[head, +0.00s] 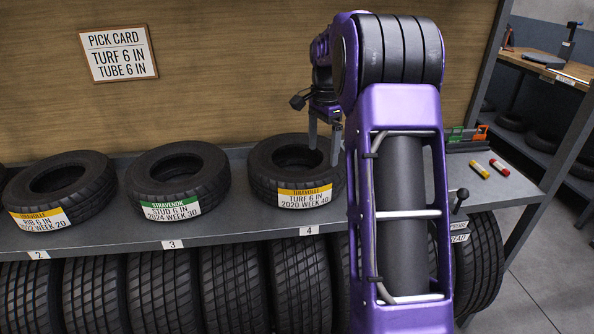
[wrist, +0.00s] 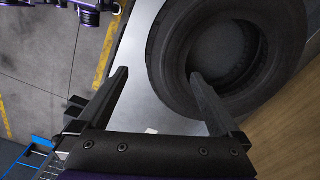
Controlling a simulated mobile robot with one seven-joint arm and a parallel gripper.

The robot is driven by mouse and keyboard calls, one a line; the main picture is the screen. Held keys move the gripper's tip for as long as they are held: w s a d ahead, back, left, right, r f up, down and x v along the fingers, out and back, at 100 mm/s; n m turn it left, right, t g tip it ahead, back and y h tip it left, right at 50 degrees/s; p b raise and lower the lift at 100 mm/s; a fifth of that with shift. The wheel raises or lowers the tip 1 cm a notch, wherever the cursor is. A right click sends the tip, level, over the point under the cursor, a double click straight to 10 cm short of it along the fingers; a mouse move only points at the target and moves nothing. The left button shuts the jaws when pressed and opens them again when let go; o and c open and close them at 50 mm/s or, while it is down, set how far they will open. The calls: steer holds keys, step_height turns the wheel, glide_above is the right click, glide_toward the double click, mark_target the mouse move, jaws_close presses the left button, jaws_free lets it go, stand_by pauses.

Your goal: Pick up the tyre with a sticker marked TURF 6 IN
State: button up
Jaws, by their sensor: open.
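The tyre with a yellow-topped sticker marked TURF 6 IN, 2020 WEEK 40 (head: 268,168) lies flat on the grey shelf above the number 4 tag. My gripper (head: 324,154) is open at its right side, fingers pointing down. In the wrist view, the tyre (wrist: 172,45) fills the upper right and its sticker is not visible. There my gripper (wrist: 158,76) has one fingertip over the tyre's centre hole and the other outside the tyre, near the shelf edge. The tyre wall appears between them. I cannot tell how far down the tips reach.
A STUD 6 IN tyre (head: 178,180) and a RIB 6 IN tyre (head: 60,190) lie to the left on the shelf (head: 225,226). A pick card (head: 118,53) reads TURF 6 IN, TUBE 6 IN. Upright tyres (head: 232,290) fill below. Yellow and red small items (head: 480,171) lie right.

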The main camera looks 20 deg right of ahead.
mark_target(321, 174)
steer(key=f, duration=0.5)
steer(key=f+b, duration=0.1)
steer(key=f, duration=0.3)
steer(key=shift+w+f, duration=0.2)
steer(key=shift+f, duration=0.15)
jaws_close()
steer(key=shift+r, duration=0.15)
